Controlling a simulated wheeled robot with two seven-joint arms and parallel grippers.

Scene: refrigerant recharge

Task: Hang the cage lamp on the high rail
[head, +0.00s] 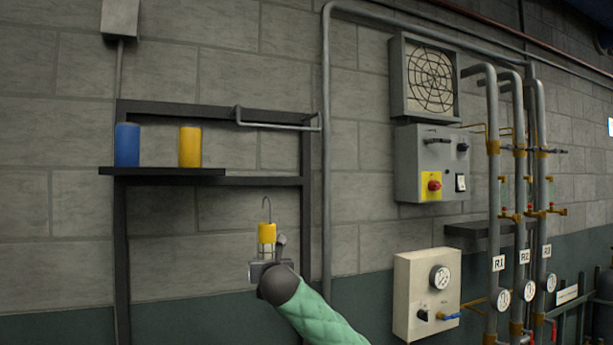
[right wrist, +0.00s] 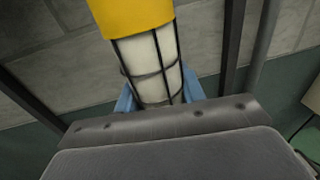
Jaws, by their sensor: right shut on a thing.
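The cage lamp has a yellow cap (head: 267,233) with a thin wire hook (head: 267,208) standing up from it. My right gripper (head: 262,264) is shut on the lamp below the cap and holds it roughly upright. The right wrist view shows the lamp's pale tube in a black wire cage (right wrist: 153,65), between blue finger pads. The high rail (head: 280,126) is a grey bar on the dark frame, above the hook in the head view. The hook is apart from the rail. My left gripper is not in view.
A dark shelf (head: 165,171) left of the rail holds a blue cylinder (head: 127,145) and a yellow cylinder (head: 190,147). A vertical pipe (head: 326,180) runs right of the frame. Control boxes (head: 432,163) and labelled pipes with gauges stand further right.

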